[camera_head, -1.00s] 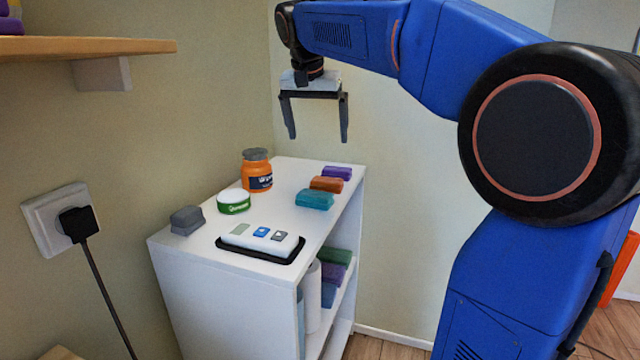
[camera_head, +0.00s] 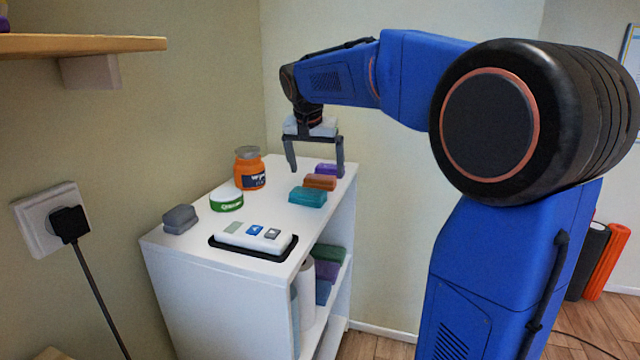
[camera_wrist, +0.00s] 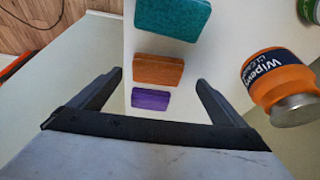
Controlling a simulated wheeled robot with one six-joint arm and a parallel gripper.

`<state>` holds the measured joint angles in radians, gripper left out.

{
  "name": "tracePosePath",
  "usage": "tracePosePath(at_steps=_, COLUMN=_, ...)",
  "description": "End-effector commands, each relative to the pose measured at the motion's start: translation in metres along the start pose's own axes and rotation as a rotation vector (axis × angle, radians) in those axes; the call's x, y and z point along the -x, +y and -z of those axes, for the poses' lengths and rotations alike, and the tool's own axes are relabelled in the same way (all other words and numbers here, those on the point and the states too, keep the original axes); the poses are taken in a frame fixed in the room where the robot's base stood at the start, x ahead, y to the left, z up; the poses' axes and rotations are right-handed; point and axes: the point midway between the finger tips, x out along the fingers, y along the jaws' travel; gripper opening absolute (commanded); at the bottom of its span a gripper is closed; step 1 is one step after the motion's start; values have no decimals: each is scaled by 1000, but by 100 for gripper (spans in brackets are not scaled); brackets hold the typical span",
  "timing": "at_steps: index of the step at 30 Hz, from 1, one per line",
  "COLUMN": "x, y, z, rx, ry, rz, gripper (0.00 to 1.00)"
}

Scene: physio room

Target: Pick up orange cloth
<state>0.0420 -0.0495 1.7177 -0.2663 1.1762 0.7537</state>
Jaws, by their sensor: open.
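The orange cloth (camera_head: 320,182) is a small folded orange-brown block lying on the white cabinet top (camera_head: 285,215), between a teal cloth (camera_head: 308,197) and a purple cloth (camera_head: 326,168). In the wrist view the orange cloth (camera_wrist: 158,70) lies between and just beyond my fingertips, with the purple cloth (camera_wrist: 150,99) nearer and the teal cloth (camera_wrist: 172,17) farther. My gripper (camera_head: 316,172) is open and empty, pointing down above the far end of the cabinet top. In the wrist view my gripper (camera_wrist: 158,78) shows both fingers apart, touching no cloth.
An orange jar (camera_head: 250,170) stands left of the cloths, and also shows in the wrist view (camera_wrist: 282,85). A green-and-white tub (camera_head: 226,200), grey block (camera_head: 180,219) and white device on a black tray (camera_head: 254,238) stand nearer. A wall shelf (camera_head: 90,45) is at upper left.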

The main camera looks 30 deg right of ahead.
Motion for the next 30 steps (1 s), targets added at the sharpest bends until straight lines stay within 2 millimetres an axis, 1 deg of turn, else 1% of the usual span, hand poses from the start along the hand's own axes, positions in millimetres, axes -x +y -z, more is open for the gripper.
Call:
tracePosePath(at_steps=6, x=-31, y=5, z=1, rx=0, ry=-2, rz=-2, gripper=96)
tracePosePath(at_steps=9, x=-40, y=4, z=1, rx=0, ry=-2, rz=-1, gripper=96)
tracePosePath(at_steps=12, x=-45, y=4, z=1, rx=0, ry=-1, rz=-1, gripper=96)
tracePosePath(at_steps=18, x=-45, y=4, z=1, rx=0, ry=0, rz=0, gripper=96)
tracePosePath(at_steps=19, x=-45, y=4, z=1, rx=0, ry=0, rz=0, gripper=94)
tracePosePath(at_steps=20, x=-45, y=4, z=1, rx=0, ry=0, rz=0, gripper=87)
tracePosePath(at_steps=21, x=-45, y=4, z=1, rx=0, ry=0, rz=0, gripper=77)
tracePosePath(at_steps=23, x=-45, y=4, z=1, rx=0, ry=0, rz=0, gripper=63)
tracePosePath(at_steps=24, x=-45, y=4, z=1, rx=0, ry=0, rz=0, gripper=53)
tracePosePath(at_steps=25, x=-45, y=4, z=1, rx=0, ry=0, rz=0, gripper=52)
tracePosePath(at_steps=30, x=-45, y=4, z=1, rx=0, ry=0, rz=0, gripper=52)
